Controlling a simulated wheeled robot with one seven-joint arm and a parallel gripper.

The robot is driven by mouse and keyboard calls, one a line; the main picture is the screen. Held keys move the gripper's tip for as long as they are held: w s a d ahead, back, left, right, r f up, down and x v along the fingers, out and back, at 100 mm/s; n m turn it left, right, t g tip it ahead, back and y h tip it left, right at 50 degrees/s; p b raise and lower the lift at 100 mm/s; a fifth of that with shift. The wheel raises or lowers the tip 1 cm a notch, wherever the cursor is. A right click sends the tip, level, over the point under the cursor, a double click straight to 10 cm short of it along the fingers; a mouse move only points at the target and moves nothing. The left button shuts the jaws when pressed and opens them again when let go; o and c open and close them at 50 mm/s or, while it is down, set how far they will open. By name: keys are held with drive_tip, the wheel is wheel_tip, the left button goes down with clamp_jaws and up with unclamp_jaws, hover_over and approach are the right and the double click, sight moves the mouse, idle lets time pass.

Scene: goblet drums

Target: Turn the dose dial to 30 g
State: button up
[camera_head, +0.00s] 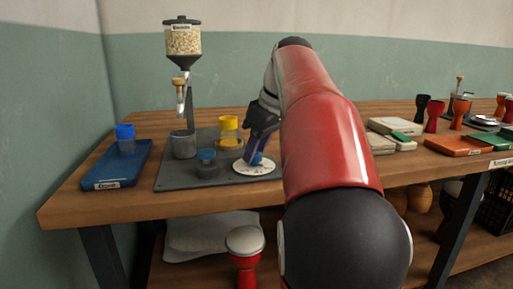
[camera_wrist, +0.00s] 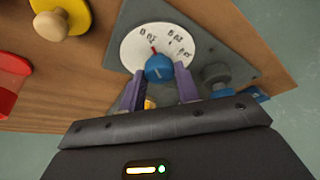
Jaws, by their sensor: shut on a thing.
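The dose dial is a white round plate (camera_head: 245,168) on the grey board, with a small blue knob (camera_head: 257,158) at its middle. In the wrist view the dial plate (camera_wrist: 190,40) has dark numbers around its rim, too small to read surely. A short red mark sits just above the blue knob (camera_wrist: 159,69), which bears a pale line. My gripper (camera_wrist: 159,78) has its two purple fingers on either side of the knob, shut on it. In the head view my gripper (camera_head: 263,145) comes down on the dial from the upper right, and my arm hides what is behind it.
A grain hopper (camera_head: 183,42) stands over a grey cup (camera_head: 183,146). A blue tray (camera_head: 103,178) with a blue cup (camera_head: 126,139) lies left. Coloured trays (camera_head: 457,147) and goblet drums lie right.

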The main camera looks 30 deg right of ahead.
drive_tip(key=shift+m, duration=0.3)
drive_tip(key=m+h, duration=0.1)
drive_tip(key=m, duration=0.1)
drive_tip(key=m+p, duration=0.1)
drive_tip(key=m, duration=0.1)
drive_tip(key=shift+a+r+t+h, duration=0.1)
drive_tip(key=shift+a+t+h, duration=0.05)
drive_tip(key=shift+t+h, duration=0.25)
drive_tip(key=m+h, duration=0.1)
drive_tip(key=m, duration=0.1)
drive_tip(key=m+p, duration=0.1)
drive_tip(key=m, duration=0.2)
drive_tip(key=shift+a+h+p, duration=0.15)
drive_tip(key=shift+h+p, duration=0.15)
drive_tip(key=shift+h, duration=0.1)
drive_tip(key=m+h+p, duration=0.1)
drive_tip(key=m, duration=0.1)
drive_tip(key=m+g+p, duration=0.1)
drive_tip(key=m, duration=0.2)
drive_tip(key=shift+a+g+h, duration=0.1)
drive_tip(key=shift+g+h, duration=0.2)
drive_tip(key=shift+h, duration=0.1)
drive_tip(key=shift+w+m+g+h+p, duration=0.1)
drive_tip(key=shift+m+g+h+p, duration=0.3)
drive_tip(key=shift+m, duration=0.85)
drive_tip(key=shift+w+m+g+h+p, duration=0.1)
drive_tip(key=shift+m+g+p, duration=0.35)
drive_tip(key=shift+m, duration=0.8)
drive_tip(key=o, duration=1)
